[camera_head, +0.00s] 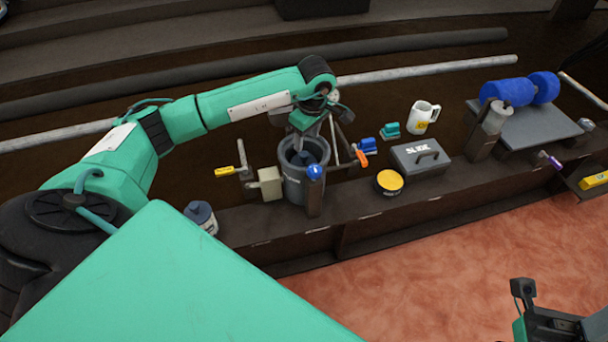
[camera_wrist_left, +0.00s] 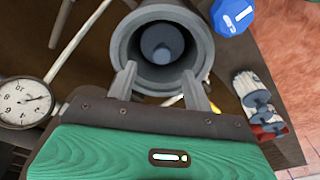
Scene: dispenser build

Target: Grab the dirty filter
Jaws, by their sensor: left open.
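A grey round housing (camera_head: 292,187) with an open top stands on the dark bench, below my left gripper. In the left wrist view I look down into the housing (camera_wrist_left: 118,48); a smaller blue-grey round piece (camera_wrist_left: 162,42) sits at its centre, perhaps the dirty filter, though no dirt can be made out. My left gripper (camera_wrist_left: 159,74) is open, its two fingers apart at the housing's near rim with nothing between them. In the head view the left gripper (camera_head: 304,140) hangs over the housing's mouth. Part of my right arm's end (camera_head: 545,318) shows at the bottom right; its fingers are unclear.
A blue knob marked 1 (camera_head: 315,172) is beside the housing. A dial gauge (camera_wrist_left: 24,103) shows in the left wrist view.

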